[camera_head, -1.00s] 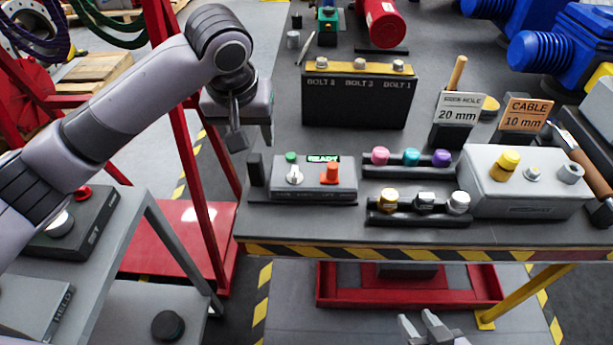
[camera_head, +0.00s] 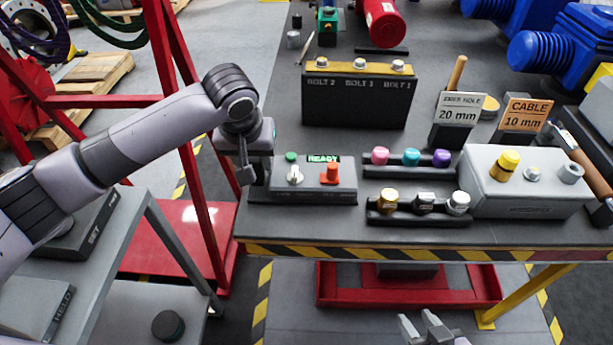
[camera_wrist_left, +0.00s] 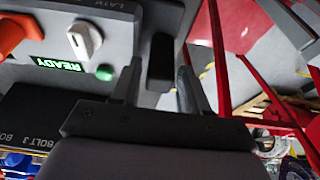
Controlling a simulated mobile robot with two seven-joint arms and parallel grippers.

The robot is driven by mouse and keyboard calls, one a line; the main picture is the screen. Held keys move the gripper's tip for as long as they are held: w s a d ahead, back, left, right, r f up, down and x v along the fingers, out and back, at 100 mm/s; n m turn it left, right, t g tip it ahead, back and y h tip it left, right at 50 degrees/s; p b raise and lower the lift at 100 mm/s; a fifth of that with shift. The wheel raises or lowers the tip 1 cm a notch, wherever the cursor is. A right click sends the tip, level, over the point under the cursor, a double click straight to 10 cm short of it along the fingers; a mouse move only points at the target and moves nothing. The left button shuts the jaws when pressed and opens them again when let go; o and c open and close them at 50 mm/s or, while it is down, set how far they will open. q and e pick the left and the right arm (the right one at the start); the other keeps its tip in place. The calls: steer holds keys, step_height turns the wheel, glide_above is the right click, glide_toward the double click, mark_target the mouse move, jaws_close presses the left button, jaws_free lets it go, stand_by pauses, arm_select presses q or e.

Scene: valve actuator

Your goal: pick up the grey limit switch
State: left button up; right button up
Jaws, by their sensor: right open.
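A dark grey upright block stands at the left end of the READY box; I take it as the limit switch, though no label shows. In the head view the gripper hides most of it. In the left wrist view the block (camera_wrist_left: 160,62) appears beyond and between the two fingertips. My left gripper (camera_head: 246,174) is open and points down close to the block; its fingers (camera_wrist_left: 160,75) also show in the left wrist view, apart, with a gap on either side of the block. Contact cannot be seen. My right gripper (camera_head: 420,325) is open and empty, low in front of the bench.
The READY box (camera_head: 312,186) with a white knob and orange switch is close to the right of my left gripper. Racks of coloured caps (camera_head: 410,171) and a grey box with a yellow button (camera_head: 520,190) stand further right. A red frame (camera_head: 200,190) stands left of the bench.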

arm_select(q)
jaws_close()
steer(key=shift+r, duration=0.1)
